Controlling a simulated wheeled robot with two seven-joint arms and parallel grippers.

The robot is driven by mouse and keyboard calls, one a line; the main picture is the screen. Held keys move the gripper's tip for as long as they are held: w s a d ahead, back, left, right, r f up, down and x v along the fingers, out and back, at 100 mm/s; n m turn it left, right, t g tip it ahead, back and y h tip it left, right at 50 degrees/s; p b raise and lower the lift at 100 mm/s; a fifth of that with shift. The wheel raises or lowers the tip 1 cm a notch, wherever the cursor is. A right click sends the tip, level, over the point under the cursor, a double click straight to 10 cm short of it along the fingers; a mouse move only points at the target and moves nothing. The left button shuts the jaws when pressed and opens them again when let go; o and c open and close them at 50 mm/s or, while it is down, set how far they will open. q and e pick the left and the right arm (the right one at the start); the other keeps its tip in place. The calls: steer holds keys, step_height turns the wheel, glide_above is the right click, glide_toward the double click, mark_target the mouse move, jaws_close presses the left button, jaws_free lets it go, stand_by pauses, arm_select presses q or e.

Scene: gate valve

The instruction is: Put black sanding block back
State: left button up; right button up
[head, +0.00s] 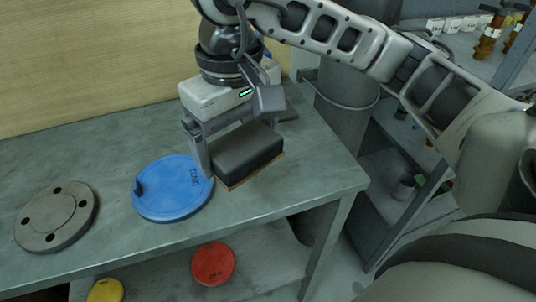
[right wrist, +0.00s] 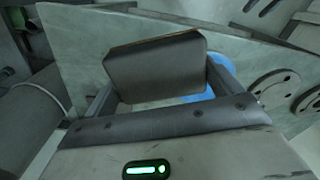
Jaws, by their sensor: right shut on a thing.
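The black sanding block (head: 247,152), with a thin brown layer along its underside, is at the right end of the grey-green workbench (head: 300,190). My right gripper (head: 240,155) is shut on it from above, with one finger on its left side; the other finger is mostly hidden. In the right wrist view the block (right wrist: 158,70) sits between the two fingers (right wrist: 160,85). It is low over the bench top, and I cannot tell whether it touches it. My left gripper is not in view.
A blue disc (head: 172,190) with a small knob lies just left of the block. A grey flange with holes (head: 56,217) lies further left. Red (head: 213,264) and yellow (head: 105,291) discs lie below the bench top. A grey post (head: 343,115) stands behind the bench's right end.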

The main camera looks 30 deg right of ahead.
steer(key=w+d+f, duration=0.1)
steer(key=d+f, duration=0.1)
steer(key=w+d+f, duration=0.1)
steer(key=d+f, duration=0.1)
steer(key=w+d+f+p, duration=0.1)
steer(key=d+f, duration=0.1)
steer(key=shift+w+d, duration=0.2)
steer(key=shift+w, duration=0.05)
steer(key=shift+w+d+f, duration=0.2)
steer(key=shift+d+f, duration=0.1)
steer(key=shift+f, duration=0.2)
steer(key=f, duration=0.1)
steer(key=f+p, duration=0.1)
steer(key=f, duration=0.1)
steer(key=shift+w+d+f, duration=0.1)
steer(key=shift+d, duration=0.1)
steer(key=shift+f, duration=0.2)
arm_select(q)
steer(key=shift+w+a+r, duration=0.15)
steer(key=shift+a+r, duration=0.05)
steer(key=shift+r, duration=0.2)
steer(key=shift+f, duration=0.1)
